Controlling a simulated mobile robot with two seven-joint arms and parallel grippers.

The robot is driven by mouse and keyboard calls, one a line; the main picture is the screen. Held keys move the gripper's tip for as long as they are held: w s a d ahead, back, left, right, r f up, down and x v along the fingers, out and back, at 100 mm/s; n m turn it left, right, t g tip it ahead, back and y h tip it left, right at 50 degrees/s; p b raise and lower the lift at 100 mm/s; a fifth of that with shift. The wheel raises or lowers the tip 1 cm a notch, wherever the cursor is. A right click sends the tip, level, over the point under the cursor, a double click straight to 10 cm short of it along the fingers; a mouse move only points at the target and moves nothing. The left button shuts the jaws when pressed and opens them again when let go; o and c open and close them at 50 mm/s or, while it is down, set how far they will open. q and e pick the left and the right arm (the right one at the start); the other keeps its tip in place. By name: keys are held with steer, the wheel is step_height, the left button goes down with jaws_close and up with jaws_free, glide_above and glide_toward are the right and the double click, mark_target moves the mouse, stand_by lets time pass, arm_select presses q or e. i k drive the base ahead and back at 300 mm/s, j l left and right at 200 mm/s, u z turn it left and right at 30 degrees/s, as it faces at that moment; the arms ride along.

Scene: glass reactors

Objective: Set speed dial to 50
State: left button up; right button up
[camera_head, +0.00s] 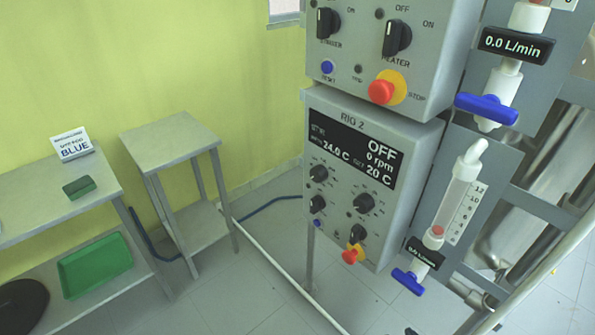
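The RIG 2 control box (335,118) hangs in the middle of the view. Its black display (352,150) reads OFF, 0 rpm, 24.0 C and a set value of 20 C. Below it are several black knobs: an upper left knob (318,173), a lower left knob (317,204), a larger right knob (364,203) and a bottom knob (357,233). Their labels are too small to read, so I cannot tell which is the speed dial. Neither of my grippers is in view.
An upper box (345,75) has STIRRER and HEATER switches and a red stop button (381,91). Flow tubes with blue valves (487,108) stand at right. A small table (170,140) and a shelf with a green tray (95,265) stand left. Floor before the rig is clear.

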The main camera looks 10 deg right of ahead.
mark_target(319, 173)
steer(key=i+j+z, duration=0.1)
steer(key=j, duration=0.25)
steer(key=i+j, duration=0.2)
steer(key=i+j+z, duration=0.15)
steer(key=j, duration=0.65)
steer(key=i+z, duration=0.05)
steer(key=i, duration=0.05)
